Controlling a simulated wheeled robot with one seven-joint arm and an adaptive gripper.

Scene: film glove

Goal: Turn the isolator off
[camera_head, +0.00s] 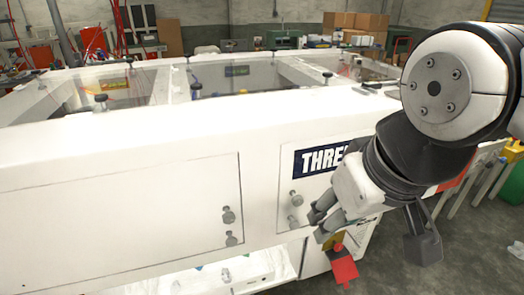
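A red handle on a yellow part, which looks like the isolator (343,268), shows low on the right end of a large white machine (120,155). Its upper part is close behind or below my gripper's left finger, and I cannot tell whether they touch. My gripper and arm hide part of the machine's front near the isolator.
The machine's front has flat panels with small round knobs (229,215) and a dark "THRE…" label (318,159), partly covered by my arm. Its top has open bays. Grey floor is free at lower right, beside leaning posts (482,185). Cardboard boxes (355,21) stand behind.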

